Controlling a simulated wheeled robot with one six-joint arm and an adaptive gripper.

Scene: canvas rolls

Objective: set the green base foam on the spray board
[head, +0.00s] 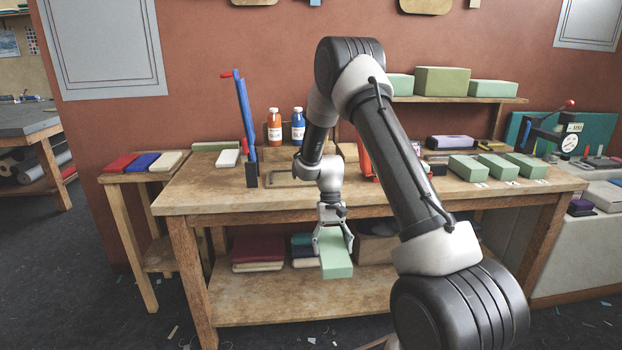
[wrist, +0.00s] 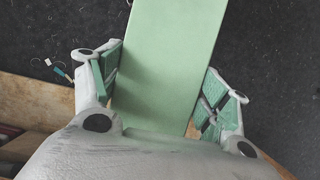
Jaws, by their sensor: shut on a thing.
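My gripper (head: 333,238) is shut on a light green foam block (head: 337,262), with one finger on each side. The block hangs in the air in front of the workbench, below the tabletop's front edge. In the wrist view the same block (wrist: 170,55) runs up between the green-padded fingers of my gripper (wrist: 163,88), with dark floor beyond. I cannot tell for certain which surface is the spray board.
The wooden workbench (head: 235,200) has clear top at its front left. Three green blocks (head: 497,167) stand at its right. A blue upright tool (head: 244,120) and two bottles (head: 286,127) stand towards the back. A lower shelf (head: 265,305) lies behind the held block.

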